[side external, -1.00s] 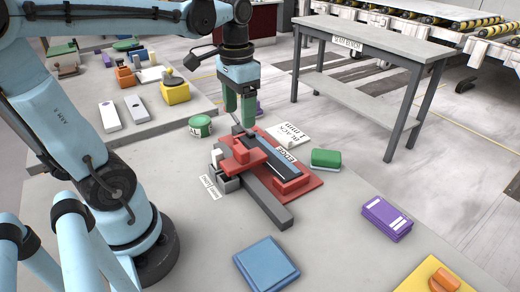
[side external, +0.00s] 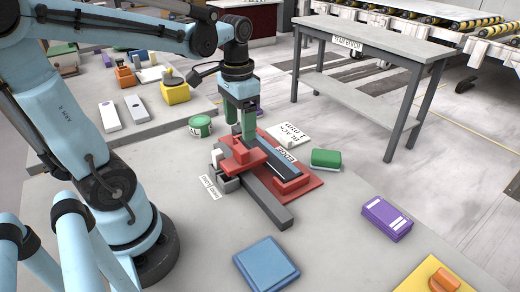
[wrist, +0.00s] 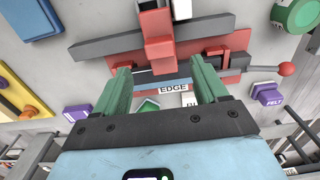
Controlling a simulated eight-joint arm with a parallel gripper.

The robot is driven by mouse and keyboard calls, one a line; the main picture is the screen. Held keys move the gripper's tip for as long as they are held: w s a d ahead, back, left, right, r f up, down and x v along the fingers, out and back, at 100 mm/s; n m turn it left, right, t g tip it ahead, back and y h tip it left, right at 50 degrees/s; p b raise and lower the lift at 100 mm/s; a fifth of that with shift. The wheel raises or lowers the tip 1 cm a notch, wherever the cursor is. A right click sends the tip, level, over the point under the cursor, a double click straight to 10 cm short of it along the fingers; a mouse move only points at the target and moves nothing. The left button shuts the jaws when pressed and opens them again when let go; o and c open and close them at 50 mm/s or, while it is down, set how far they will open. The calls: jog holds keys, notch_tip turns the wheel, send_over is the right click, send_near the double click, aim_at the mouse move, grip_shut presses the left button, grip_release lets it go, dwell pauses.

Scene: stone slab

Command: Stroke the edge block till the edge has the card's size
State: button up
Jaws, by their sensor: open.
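The fixture has a red base plate (side external: 312,183), a grey rail (side external: 268,205) and a red block (side external: 240,160) set across it. A dark blue strip with a white EDGE label (side external: 285,155) lies along the plate; the label also shows in the wrist view (wrist: 172,88). My gripper (side external: 243,132) has green fingers, and hangs low at the far end of the fixture. In the wrist view its fingers (wrist: 162,75) stand apart, with the strip and red block between and beyond them. Whether they touch anything I cannot tell. A white card marked BLACK 1 mm (side external: 291,134) lies behind the fixture.
A green block (side external: 326,158) and a purple block (side external: 386,218) lie to the right. A blue pad (side external: 266,264) is in front, and a green round tin (side external: 200,126) is at left. The slab between pad and fixture is clear. A red-knobbed lever (wrist: 285,69) shows beside the fixture.

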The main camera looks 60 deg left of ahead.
aim_at(241, 148)
jog(key=shift+f, duration=3.9)
jog(key=shift+c, duration=0.4)
grip_shut()
jog(key=d, duration=1.5)
jog(key=shift+d, duration=0.15)
jog(key=shift+o, duration=0.4)
grip_release()
jog(key=shift+r, duration=0.1)
notch_tip(241, 148, up, 12)
